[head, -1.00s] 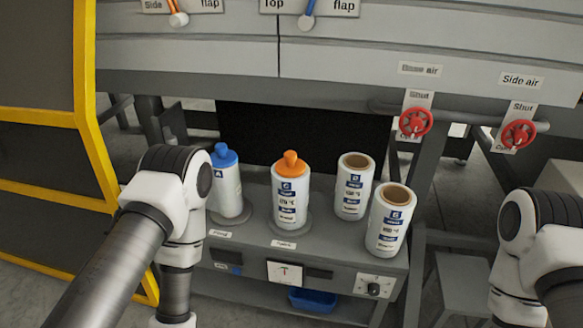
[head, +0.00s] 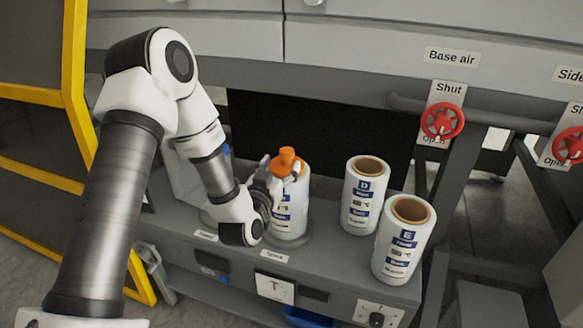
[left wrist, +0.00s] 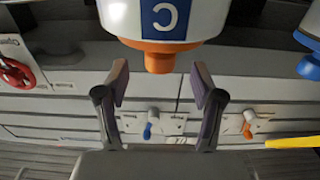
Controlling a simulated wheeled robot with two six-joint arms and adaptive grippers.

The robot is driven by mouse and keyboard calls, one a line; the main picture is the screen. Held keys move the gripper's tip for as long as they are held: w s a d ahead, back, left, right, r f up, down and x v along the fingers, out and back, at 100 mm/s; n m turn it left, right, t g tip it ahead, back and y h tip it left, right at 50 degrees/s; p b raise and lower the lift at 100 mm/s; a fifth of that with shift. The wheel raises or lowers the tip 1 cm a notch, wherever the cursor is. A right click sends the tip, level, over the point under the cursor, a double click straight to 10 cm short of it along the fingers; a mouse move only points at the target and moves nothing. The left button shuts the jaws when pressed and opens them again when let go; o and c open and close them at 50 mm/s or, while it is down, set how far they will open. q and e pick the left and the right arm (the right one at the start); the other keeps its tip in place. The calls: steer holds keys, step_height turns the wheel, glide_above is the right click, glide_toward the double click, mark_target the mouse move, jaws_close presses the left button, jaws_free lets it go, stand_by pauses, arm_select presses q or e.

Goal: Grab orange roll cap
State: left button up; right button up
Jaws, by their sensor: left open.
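The orange roll cap (head: 286,160) sits on top of a white roll (head: 291,215) with blue labels, standing on the grey bench. My left gripper (head: 281,178) is at the cap's left side, partly covering the roll's upper part. In the left wrist view, which is upside down, the orange cap (left wrist: 158,58) lies centred between the line of the two open fingers (left wrist: 160,85), just past their tips. Nothing is between the fingers. My right gripper is not in view.
Two rolls without caps, one marked D (head: 362,197) and one marked E (head: 403,240), stand to the right. A blue cap (left wrist: 310,66) shows at the side in the wrist view; my left arm mostly hides it in the head view. Red valves (head: 442,122) are at right.

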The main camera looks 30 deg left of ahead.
mark_target(284, 160)
arm_select(q)
steer(key=x, duration=0.5)
steer(key=shift+f, duration=0.2)
jaws_close()
steer(key=shift+w+r+p, duration=0.1)
steer(key=shift+p, duration=0.2)
